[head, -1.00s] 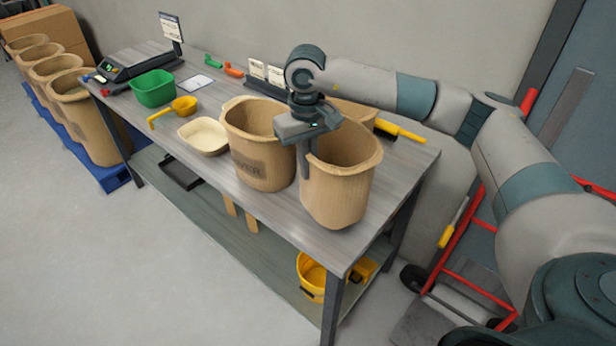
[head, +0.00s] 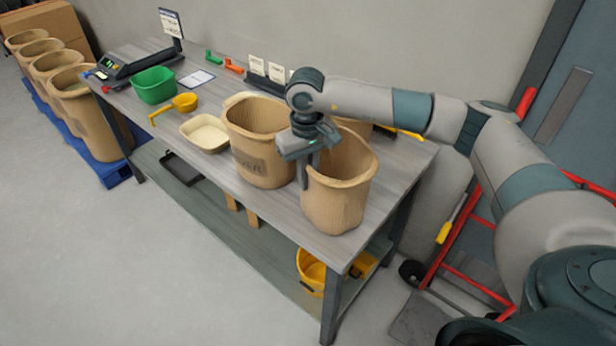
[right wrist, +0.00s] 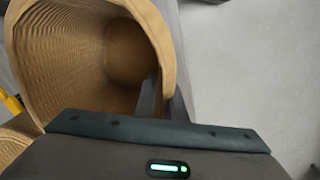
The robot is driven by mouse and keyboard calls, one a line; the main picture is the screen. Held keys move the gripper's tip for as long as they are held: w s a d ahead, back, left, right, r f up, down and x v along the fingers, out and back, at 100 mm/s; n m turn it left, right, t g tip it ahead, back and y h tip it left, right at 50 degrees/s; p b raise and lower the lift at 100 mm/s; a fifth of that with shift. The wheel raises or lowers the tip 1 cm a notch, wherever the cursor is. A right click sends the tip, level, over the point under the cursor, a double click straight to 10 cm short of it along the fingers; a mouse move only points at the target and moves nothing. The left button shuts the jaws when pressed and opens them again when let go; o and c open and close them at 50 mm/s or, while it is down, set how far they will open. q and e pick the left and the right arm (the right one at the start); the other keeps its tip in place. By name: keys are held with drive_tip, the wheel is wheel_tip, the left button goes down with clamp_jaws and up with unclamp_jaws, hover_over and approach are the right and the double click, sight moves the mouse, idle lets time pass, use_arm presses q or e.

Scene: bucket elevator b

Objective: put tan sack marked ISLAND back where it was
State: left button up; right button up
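A tan sack with an open top (head: 342,195) is at the front right end of the workbench, upright. No marking shows on the side I see, so I cannot read ISLAND on it. My right gripper (head: 306,168) is at its left rim, fingers pointing down, shut on the sack wall. In the right wrist view one finger is inside the sack (right wrist: 60,50) and one outside, with the rim between them. I cannot tell whether its bottom touches the bench. My left gripper is not in view.
The workbench (head: 215,165) also holds a marked tan sack (head: 258,150) close left, another sack (head: 358,127) behind, a cream tray (head: 205,133), yellow scoop (head: 184,102), green tub (head: 154,86) and scale (head: 120,65). A red hand truck (head: 470,270) stands at right.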

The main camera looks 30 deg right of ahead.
drive_tip(key=shift+o, duration=0.5)
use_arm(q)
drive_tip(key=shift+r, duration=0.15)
use_arm(e)
drive_tip(key=shift+r, duration=0.1)
